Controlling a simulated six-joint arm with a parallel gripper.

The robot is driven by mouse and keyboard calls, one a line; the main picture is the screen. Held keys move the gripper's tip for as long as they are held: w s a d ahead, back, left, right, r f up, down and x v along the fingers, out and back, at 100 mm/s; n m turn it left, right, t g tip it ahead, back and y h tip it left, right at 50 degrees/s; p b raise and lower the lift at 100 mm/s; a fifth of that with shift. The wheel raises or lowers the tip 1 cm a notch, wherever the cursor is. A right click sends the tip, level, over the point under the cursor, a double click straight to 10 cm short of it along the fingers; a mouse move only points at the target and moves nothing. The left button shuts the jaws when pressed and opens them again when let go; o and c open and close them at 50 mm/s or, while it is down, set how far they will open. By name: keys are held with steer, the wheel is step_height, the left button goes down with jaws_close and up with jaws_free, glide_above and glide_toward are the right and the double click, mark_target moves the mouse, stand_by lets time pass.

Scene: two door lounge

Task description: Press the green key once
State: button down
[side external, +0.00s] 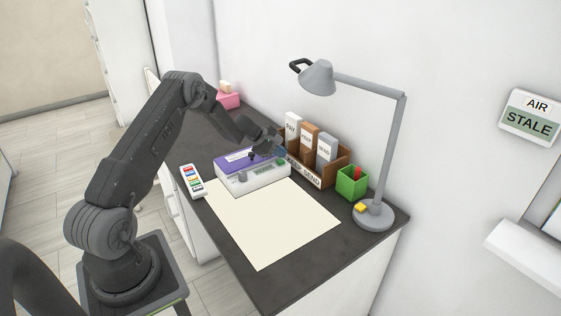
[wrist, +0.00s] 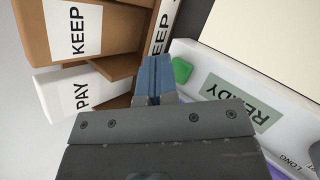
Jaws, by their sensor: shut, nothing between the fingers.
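The green key (side external: 281,162) is on the right end of a white device (side external: 262,179) with a purple panel, lying on the dark counter. In the wrist view the green key (wrist: 181,70) shows just right of my fingertips, beside a display (wrist: 240,103) reading READY. My gripper (side external: 279,152) is over the back right part of the device, close to the key. Its blue fingers (wrist: 154,75) are together, with nothing between them. I cannot tell whether they touch the device. The gripper body hides part of the device in the wrist view.
A brown sorter (side external: 325,174) with several labelled slabs stands right behind the device, close to my fingers. A green pen cup (side external: 351,184) and a grey lamp (side external: 372,216) stand to the right. A cream sheet (side external: 272,222) lies in front. A colour-marked white strip (side external: 192,181) lies left.

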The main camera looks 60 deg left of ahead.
mark_target(280, 161)
steer(key=shift+f, duration=0.35)
steer(key=shift+f, duration=0.5)
stand_by(0.6)
stand_by(0.3)
steer(key=shift+r, duration=0.9)
steer(key=shift+r, duration=2.5)
